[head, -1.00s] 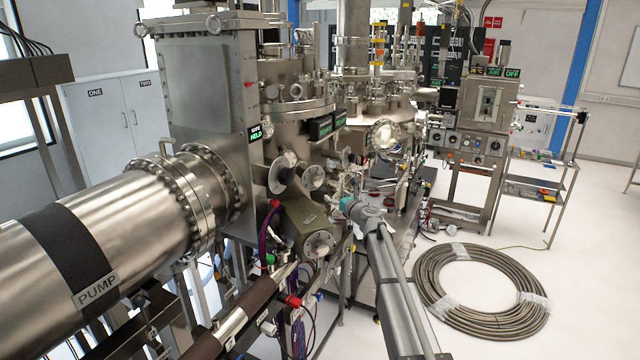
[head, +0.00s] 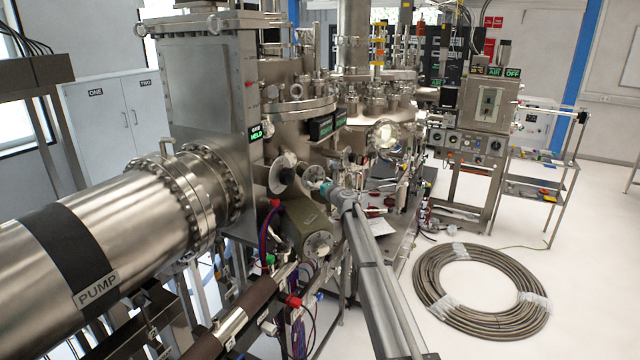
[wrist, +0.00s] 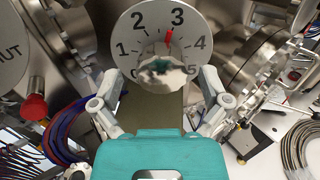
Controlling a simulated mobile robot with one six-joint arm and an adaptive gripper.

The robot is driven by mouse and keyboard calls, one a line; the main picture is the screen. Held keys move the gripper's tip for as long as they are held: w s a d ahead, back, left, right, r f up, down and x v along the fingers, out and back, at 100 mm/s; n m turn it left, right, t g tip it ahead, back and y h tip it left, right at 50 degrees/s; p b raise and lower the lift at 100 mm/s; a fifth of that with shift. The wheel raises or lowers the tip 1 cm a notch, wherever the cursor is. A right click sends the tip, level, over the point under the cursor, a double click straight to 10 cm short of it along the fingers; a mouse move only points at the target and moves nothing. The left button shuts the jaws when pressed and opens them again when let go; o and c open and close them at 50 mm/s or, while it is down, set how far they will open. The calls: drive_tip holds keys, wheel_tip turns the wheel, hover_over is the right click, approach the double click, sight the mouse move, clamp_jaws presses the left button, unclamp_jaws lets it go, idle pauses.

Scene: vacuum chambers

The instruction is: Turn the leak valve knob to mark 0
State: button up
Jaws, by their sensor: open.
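The leak valve's round grey dial (wrist: 190,25) fills the top middle of the wrist view, with black marks 0 to 5. Its red pointer (wrist: 169,37) stands just below the 3. The shiny knob (wrist: 160,75) is at the dial's centre and reflects teal. My gripper (wrist: 160,88) is open, one finger on each side of the knob's lower part, with nothing visibly held. I cannot tell whether a finger touches the dial. In the head view, my gripper (head: 323,187) is at the dial (head: 313,173) and partly covers it.
Another round plate (wrist: 12,45) with partly cut-off lettering is at the left, above a red knob (wrist: 36,107) and blue and red cables (wrist: 62,130). A metal flange (wrist: 250,65) is close on the right. A hose coil (head: 425,290) lies on the floor.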

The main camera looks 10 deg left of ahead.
drive_tip(key=shift+w+a, duration=0.1)
drive_tip(key=c, duration=1.1)
drive_tip(key=shift+d, duration=0.2)
drive_tip(key=shift+c, duration=0.2)
drive_tip(key=shift+a, duration=0.15)
